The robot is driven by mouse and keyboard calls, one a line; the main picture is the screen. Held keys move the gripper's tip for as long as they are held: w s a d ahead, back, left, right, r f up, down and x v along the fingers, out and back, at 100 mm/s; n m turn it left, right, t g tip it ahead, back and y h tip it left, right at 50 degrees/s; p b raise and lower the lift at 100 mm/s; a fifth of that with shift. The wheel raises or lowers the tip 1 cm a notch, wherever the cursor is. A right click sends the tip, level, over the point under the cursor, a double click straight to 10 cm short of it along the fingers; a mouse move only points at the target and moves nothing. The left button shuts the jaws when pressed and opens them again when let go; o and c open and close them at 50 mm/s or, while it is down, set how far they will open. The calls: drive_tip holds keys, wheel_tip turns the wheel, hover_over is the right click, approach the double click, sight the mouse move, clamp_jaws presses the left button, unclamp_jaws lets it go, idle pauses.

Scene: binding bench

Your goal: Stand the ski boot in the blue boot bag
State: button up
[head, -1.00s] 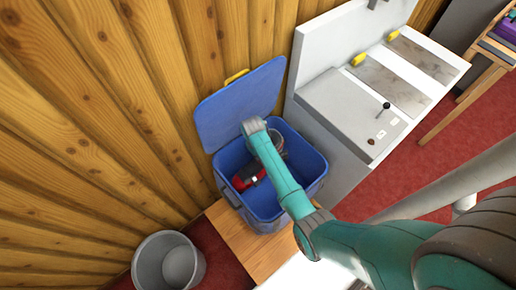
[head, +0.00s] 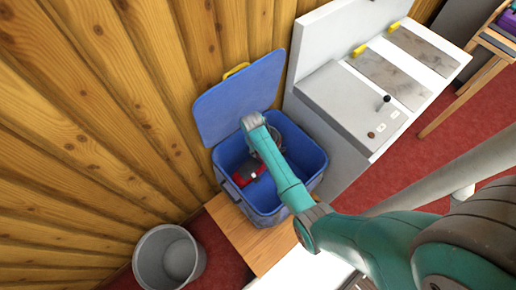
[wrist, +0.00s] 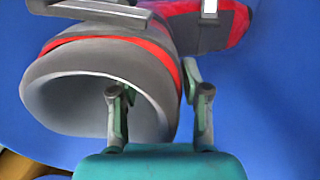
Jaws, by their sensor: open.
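The blue boot bag (head: 262,205) is an open box-shaped bin with its lid raised against the wooden wall. The grey and red ski boot (head: 249,171) is inside it, partly hidden by my arm in the head view. In the wrist view the boot (wrist: 95,62) shows its round cuff opening towards the lower left and its red foot part at the upper right. My gripper (wrist: 155,92) is open at the cuff, with one finger over the opening and the other outside the wall. The head view hides its fingers.
A wooden platform (head: 245,238) lies under the bag. A grey bucket (head: 168,258) stands to its left on the floor. A white and grey bench unit (head: 350,105) stands close on the right. The raised lid (head: 240,100) is behind my arm.

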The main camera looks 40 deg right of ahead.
drive_tip(key=shift+r, duration=0.1)
drive_tip(key=r, duration=0.4)
drive_tip(key=a+r, duration=0.1)
drive_tip(key=r, duration=0.7)
drive_tip(key=shift+a, duration=0.2)
drive_tip(key=shift+f, duration=0.1)
